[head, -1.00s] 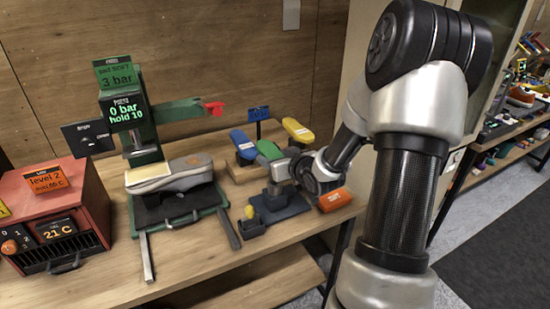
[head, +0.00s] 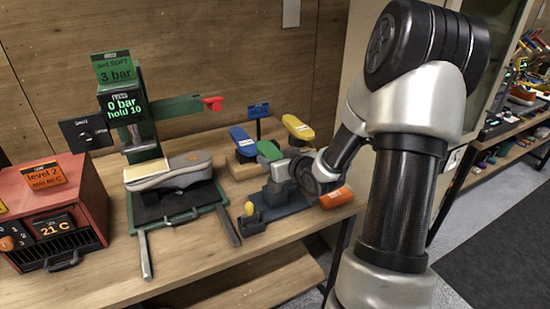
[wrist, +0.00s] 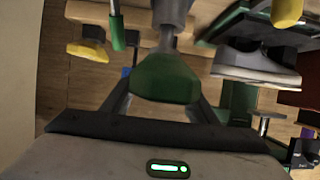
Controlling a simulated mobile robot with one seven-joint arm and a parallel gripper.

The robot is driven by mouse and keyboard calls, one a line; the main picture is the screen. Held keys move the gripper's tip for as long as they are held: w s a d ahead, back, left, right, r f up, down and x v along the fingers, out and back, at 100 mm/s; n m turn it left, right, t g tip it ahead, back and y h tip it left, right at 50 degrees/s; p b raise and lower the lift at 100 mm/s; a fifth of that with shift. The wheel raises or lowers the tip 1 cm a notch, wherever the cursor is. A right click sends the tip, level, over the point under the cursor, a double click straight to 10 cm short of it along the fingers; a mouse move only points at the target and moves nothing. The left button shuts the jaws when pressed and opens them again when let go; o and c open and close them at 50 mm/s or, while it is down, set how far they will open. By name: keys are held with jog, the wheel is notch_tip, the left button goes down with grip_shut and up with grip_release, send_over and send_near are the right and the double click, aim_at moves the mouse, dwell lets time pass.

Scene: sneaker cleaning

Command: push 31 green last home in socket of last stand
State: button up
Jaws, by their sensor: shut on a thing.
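The green last (head: 268,150) is at the last stand (head: 278,210), a dark blue-grey base on the bench. It also shows in the wrist view (wrist: 166,78), between the two fingers of my gripper (wrist: 163,97), which is shut on it. In the wrist view a grey post (wrist: 170,20) meets the far end of the green last. The socket is hidden, so I cannot tell how deep the last sits. In the head view my wrist covers part of the last and the stand.
A blue last (head: 243,141) and a yellow last (head: 298,128) rest on a wooden block behind. An orange block (head: 336,198) lies right of the stand. Left are a green press (head: 145,145) with a sneaker (head: 170,172) and a red heater (head: 50,205).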

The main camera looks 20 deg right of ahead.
jog(key=shift+f+b, duration=1.35)
jog(key=shift+f, duration=0.2)
jog(key=o, duration=1.4)
jog(key=shift+o, duration=0.3)
jog(key=shift+s, duration=0.15)
jog(key=b+v, duration=0.7)
jog(key=v, duration=1)
jog(key=shift+r+b, duration=0.15)
jog(key=shift+b, duration=0.2)
